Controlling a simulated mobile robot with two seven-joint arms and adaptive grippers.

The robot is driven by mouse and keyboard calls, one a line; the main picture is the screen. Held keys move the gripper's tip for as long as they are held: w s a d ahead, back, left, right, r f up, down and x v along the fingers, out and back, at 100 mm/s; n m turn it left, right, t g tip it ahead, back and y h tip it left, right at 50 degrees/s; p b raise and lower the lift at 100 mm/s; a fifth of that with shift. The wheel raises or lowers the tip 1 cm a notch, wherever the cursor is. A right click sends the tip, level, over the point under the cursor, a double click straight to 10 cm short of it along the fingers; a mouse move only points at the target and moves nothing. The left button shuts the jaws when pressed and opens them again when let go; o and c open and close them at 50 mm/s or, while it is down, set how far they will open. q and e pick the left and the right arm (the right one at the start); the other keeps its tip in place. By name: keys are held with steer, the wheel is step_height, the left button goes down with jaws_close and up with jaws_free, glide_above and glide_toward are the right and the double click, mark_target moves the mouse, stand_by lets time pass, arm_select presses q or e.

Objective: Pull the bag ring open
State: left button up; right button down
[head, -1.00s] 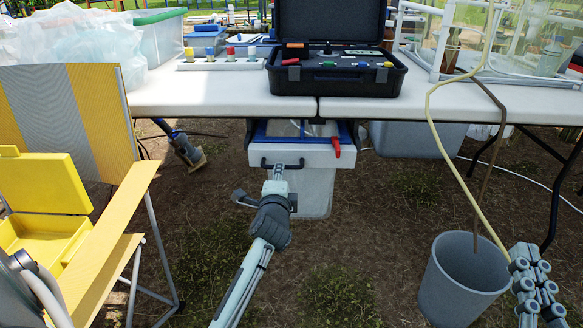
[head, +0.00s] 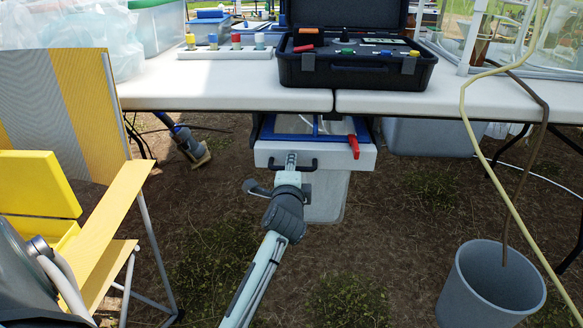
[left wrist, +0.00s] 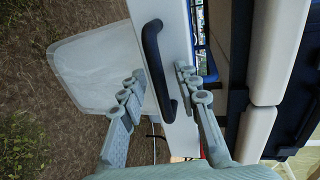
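A white pull-out front (head: 350,158) with a black bar handle (head: 275,163) sits under the table edge; I take it for the bag ring. It stands out a little, showing a blue rim, and a red lever (head: 354,146) sits at its right. A translucent bag or bin (head: 326,195) hangs or stands below; I cannot tell which. My left gripper (head: 291,160) is at the handle. In the left wrist view its fingers (left wrist: 160,78) are spread on either side of the black handle (left wrist: 158,68), with visible gaps. My right gripper is out of view.
The white table (head: 200,95) bears an open black case (head: 350,70) above the front. A yellow folding chair (head: 95,235) stands at the left. A grey bucket (head: 490,285) with a hose stands at the lower right. Bare ground lies between them.

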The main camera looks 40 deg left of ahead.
arm_select(q)
steer(key=shift+c, duration=0.3)
jaws_close()
steer(key=shift+s, duration=0.1)
